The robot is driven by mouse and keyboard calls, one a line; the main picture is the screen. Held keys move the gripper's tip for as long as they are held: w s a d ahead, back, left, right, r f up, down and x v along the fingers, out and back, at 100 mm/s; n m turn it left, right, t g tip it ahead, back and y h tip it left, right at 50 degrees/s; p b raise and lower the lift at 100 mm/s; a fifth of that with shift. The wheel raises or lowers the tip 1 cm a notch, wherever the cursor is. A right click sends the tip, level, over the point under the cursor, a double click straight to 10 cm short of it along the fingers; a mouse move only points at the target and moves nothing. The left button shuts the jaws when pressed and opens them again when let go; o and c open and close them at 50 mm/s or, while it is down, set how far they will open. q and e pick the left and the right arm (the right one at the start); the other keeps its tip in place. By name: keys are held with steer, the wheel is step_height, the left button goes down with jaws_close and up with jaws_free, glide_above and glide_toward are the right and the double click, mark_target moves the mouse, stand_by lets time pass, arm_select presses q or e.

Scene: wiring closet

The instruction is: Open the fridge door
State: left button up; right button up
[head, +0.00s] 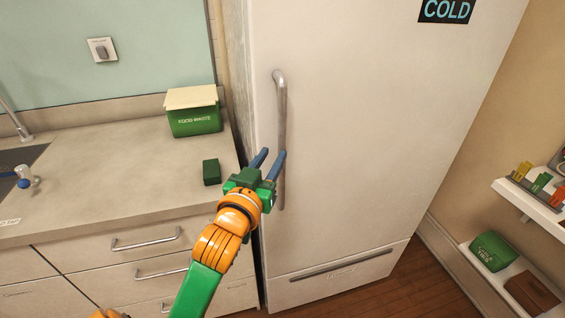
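The white fridge door (355,130) fills the middle of the head view and appears closed. Its long vertical metal handle (281,105) is on the door's left side. My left gripper (269,158) is at the lower half of the handle, with its two blue fingers apart and pointing toward the door. One finger overlaps the handle in the picture and the other is to its left. I cannot tell whether either finger touches the handle. A small orange part shows at the bottom left edge; my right gripper is not visible.
A counter (110,165) left of the fridge holds a green food waste bin (194,120) and a small dark green block (211,172). Drawers with metal handles (146,240) are below. A wall shelf (530,205) is at right. Wooden floor shows in front of the fridge.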

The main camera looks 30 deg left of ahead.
mark_target(280, 149)
arm_select(q)
steer(key=shift+w+r+p, duration=0.25)
steer(key=shift+w+p, duration=0.65)
steer(key=shift+w, duration=0.3)
steer(key=x, duration=0.2)
steer(key=shift+w+f, duration=0.3)
steer(key=shift+w, duration=0.15)
steer(key=shift+s, duration=0.2)
steer(key=shift+c, duration=0.4)
jaws_close()
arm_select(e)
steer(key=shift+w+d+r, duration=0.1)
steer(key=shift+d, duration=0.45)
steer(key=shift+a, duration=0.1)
